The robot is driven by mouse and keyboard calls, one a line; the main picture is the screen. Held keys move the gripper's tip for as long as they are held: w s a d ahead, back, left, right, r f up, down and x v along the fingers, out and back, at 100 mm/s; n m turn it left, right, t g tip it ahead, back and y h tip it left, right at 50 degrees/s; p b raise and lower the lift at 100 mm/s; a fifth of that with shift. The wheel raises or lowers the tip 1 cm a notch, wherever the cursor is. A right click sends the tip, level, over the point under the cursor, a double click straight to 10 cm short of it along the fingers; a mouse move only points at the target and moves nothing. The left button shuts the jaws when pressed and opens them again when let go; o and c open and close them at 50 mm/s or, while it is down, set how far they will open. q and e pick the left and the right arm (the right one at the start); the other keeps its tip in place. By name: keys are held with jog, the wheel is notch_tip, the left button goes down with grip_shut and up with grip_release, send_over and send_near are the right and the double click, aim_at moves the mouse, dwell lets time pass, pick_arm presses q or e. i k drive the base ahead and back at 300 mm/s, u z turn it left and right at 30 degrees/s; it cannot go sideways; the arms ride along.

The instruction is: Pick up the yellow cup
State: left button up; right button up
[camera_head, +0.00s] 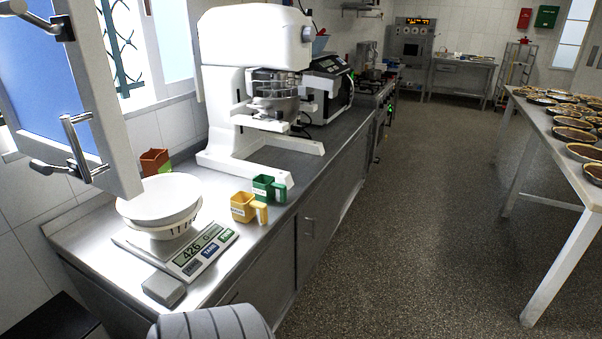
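The yellow cup (243,206) stands upright on the steel counter (262,232), with its handle toward the right. It is near the counter's front edge, to the right of the scale. A green cup (264,188) stands just behind it and to its right. Neither of my grippers is in view, so I cannot see whether they are open or shut.
A digital scale (203,250) with a white bowl (160,203) on it stands left of the yellow cup. A small grey block (163,288) lies in front. A white stand mixer (230,110) stands behind.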

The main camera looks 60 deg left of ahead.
aim_at(243, 206)
jog(key=u, duration=0.15)
jog(key=i, duration=1.6)
jog(key=u, duration=1.05)
jog(key=i, duration=0.85)
jog(key=u, duration=1.05)
